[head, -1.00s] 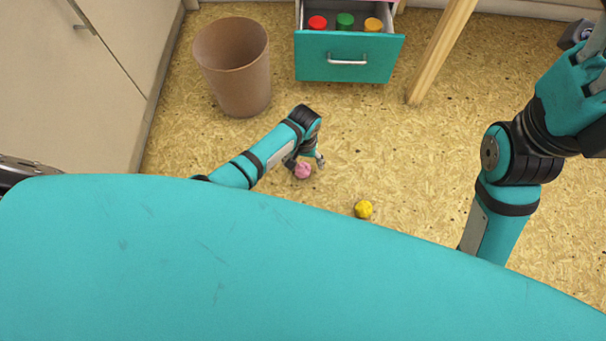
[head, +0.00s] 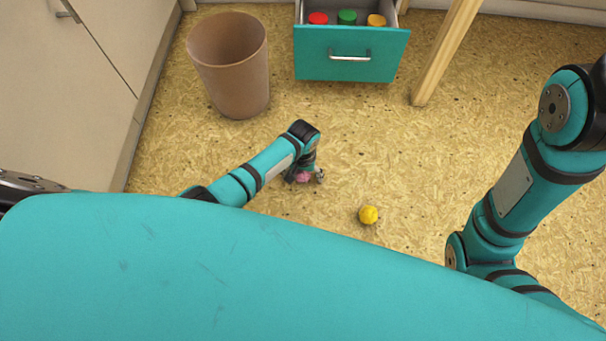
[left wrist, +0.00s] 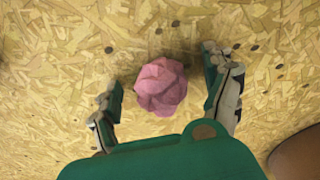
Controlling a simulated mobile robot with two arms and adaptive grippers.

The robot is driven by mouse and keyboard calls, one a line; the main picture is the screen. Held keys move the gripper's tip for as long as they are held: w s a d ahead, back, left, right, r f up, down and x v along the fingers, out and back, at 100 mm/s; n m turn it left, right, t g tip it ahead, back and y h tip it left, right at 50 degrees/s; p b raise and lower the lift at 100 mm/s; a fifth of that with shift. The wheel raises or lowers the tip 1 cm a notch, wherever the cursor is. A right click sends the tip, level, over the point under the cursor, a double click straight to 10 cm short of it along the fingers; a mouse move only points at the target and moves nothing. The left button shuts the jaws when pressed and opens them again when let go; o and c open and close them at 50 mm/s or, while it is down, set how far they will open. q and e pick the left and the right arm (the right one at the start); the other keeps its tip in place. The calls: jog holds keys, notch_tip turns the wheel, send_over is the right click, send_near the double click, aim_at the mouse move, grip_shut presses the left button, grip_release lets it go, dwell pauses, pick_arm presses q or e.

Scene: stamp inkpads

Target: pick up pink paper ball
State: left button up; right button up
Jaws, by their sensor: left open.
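The pink paper ball (head: 303,177) lies on the floor, partly hidden by my left gripper (head: 304,178) in the head view. In the left wrist view the crumpled pink ball (left wrist: 161,87) sits between the two spread fingers of my left gripper (left wrist: 163,92). The left finger and the right finger both stand apart from the ball, with gaps on each side. The gripper is open and low over the floor. My right arm is at the right of the head view, but its gripper is out of view.
A yellow paper ball (head: 368,215) lies on the floor to the right. A brown bin (head: 232,75) stands behind at the left. An open teal drawer (head: 350,55) holds a red, a green and an orange round item. A wooden leg (head: 445,50) stands beside it.

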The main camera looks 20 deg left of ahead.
pick_arm(q)
jog(key=shift+c, duration=0.2)
jog(key=c, duration=0.8)
jog(key=shift+r, duration=0.15)
